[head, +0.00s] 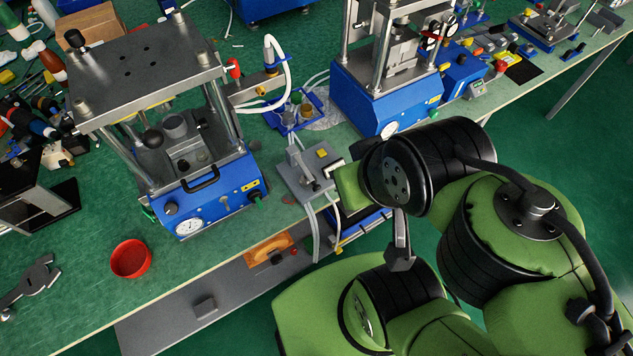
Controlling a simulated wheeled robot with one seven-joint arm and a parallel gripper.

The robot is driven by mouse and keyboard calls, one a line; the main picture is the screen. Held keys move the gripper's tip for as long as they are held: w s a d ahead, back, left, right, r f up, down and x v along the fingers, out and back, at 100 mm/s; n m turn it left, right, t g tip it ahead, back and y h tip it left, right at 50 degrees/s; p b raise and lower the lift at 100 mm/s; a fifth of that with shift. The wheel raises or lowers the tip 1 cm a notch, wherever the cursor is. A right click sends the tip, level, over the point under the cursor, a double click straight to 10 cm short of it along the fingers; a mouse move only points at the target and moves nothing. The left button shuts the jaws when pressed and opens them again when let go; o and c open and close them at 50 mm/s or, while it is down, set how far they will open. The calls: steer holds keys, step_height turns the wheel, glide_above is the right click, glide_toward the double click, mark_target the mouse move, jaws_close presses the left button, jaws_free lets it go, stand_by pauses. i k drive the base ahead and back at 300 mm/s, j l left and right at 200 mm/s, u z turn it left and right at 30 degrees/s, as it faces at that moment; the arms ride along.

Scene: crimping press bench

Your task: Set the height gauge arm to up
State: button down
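A small grey device (304,174) with a yellow button stands near the front edge of the bench, between the two blue presses. A short grey arm (296,158) rises from it at a slant; it may be the height gauge arm, but I cannot make out its setting. My green and black arm comes in from the right. Its far end is just right of the grey device and hides part of that area. The fingers of my gripper cannot be made out, nor whether they touch anything.
A large blue press (205,205) with a steel top stands on the left, and a second blue press (385,100) stands behind my arm. A red bowl (131,259) sits near the front edge. Pale hoses hang by the grey device. Tools and bottles crowd the far left.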

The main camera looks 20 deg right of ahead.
mark_target(307, 175)
steer(key=k+j+u, duration=0.1)
steer(key=j, duration=0.3)
steer(key=k+j+u, duration=0.1)
steer(key=j, duration=0.3)
steer(key=k+j+u, duration=0.1)
steer(key=j, duration=0.3)
steer(key=k, duration=0.1)
